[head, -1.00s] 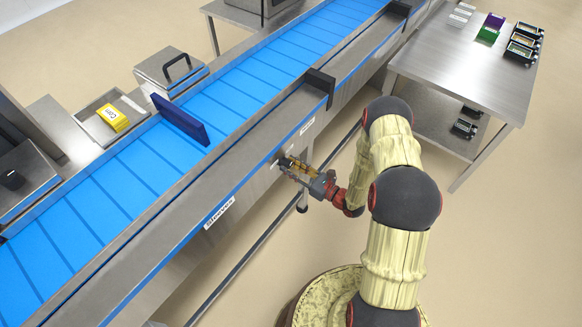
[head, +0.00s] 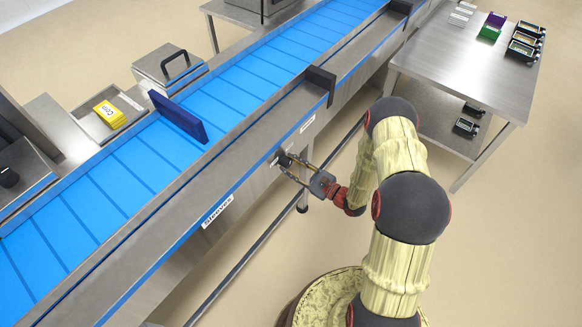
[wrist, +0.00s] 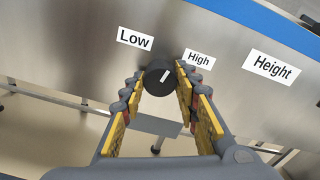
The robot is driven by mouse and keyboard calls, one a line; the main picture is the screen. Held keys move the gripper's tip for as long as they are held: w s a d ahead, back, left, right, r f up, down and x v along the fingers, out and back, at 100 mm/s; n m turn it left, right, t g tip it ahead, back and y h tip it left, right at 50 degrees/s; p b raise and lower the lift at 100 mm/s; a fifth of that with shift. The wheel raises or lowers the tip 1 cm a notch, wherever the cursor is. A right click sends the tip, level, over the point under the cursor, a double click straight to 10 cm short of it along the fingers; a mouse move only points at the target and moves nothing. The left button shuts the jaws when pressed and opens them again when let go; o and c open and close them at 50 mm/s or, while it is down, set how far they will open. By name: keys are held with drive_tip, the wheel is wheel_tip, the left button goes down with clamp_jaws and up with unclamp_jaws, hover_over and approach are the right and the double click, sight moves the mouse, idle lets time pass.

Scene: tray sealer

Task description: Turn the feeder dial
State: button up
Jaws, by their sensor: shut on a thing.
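A round black dial (wrist: 155,80) with a white pointer mark sits on the steel side panel of the conveyor. In the wrist view its mark leans up and right, toward the "High" label (wrist: 198,58); the "Low" label (wrist: 135,39) is at upper left. My gripper (wrist: 158,84) is shut on the dial, with one yellow-padded finger on each side. In the head view my gripper (head: 287,164) meets the panel at the dial (head: 284,158), which is small and partly hidden there.
A "Height" label (wrist: 273,67) is right of the dial. A "Sleever" label (head: 218,211) is on the conveyor's side. The blue belt (head: 225,105) carries an upright dark blue board (head: 179,117). Floor around my arm is clear.

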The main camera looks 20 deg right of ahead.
drive_tip(key=n+b, duration=0.2)
drive_tip(key=n, duration=0.3)
drive_tip(key=shift+f+n, duration=0.1)
drive_tip(key=shift+n, duration=0.2)
drive_tip(key=n+b, duration=0.3)
drive_tip(key=n, duration=0.2)
drive_tip(key=shift+n+b, duration=0.35)
drive_tip(key=shift+n, duration=0.35)
drive_tip(key=o, duration=1.1)
drive_tip(key=shift+o, duration=0.2)
drive_tip(key=v, duration=1.2)
